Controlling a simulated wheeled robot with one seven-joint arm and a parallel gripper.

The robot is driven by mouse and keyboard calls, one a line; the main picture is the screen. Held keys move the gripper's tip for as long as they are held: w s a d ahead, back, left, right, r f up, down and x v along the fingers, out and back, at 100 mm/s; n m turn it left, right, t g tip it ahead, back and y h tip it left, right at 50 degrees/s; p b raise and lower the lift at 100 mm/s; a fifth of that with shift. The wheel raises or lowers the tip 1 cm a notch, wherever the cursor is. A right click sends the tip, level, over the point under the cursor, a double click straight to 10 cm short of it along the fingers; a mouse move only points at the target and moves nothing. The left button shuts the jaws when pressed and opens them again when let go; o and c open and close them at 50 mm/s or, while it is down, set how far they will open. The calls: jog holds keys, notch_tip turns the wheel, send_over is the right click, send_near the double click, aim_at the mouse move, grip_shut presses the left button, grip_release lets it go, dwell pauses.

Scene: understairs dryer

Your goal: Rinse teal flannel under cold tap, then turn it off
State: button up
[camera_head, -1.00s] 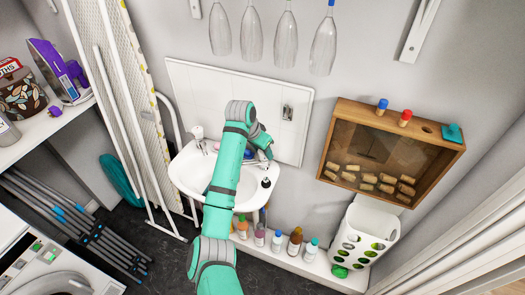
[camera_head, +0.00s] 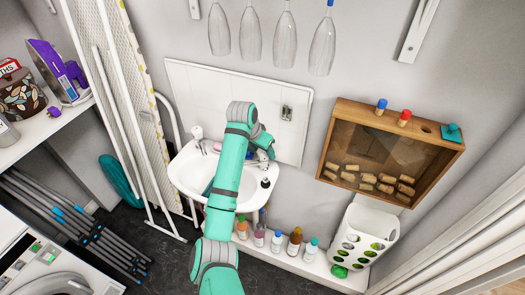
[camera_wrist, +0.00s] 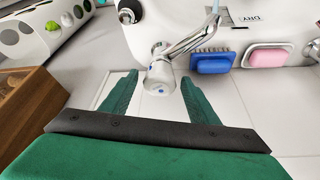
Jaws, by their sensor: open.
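The cold tap (camera_wrist: 160,78) is chrome with a blue dot on its knob. In the wrist view its knob sits between the two green fingers of my gripper (camera_wrist: 160,96), which are open on either side of it. I cannot tell whether a finger touches it. In the head view my gripper (camera_head: 264,148) is at the back right of the white basin (camera_head: 189,183), partly hidden by my arm. I cannot make out the teal flannel clearly; my arm covers part of the basin. No water stream is visible.
A blue brush (camera_wrist: 209,61) and a pink soap (camera_wrist: 265,56) lie on the basin's rim beside the tap. Another tap (camera_head: 202,146) stands at the left. A wooden cork box (camera_head: 388,155) hangs at the right, and several bottles (camera_head: 294,241) stand on the ledge below.

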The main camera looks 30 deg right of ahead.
jog(key=v, duration=1)
jog(key=shift+r, duration=0.4)
jog(key=shift+a, duration=0.1)
dwell(6.5)
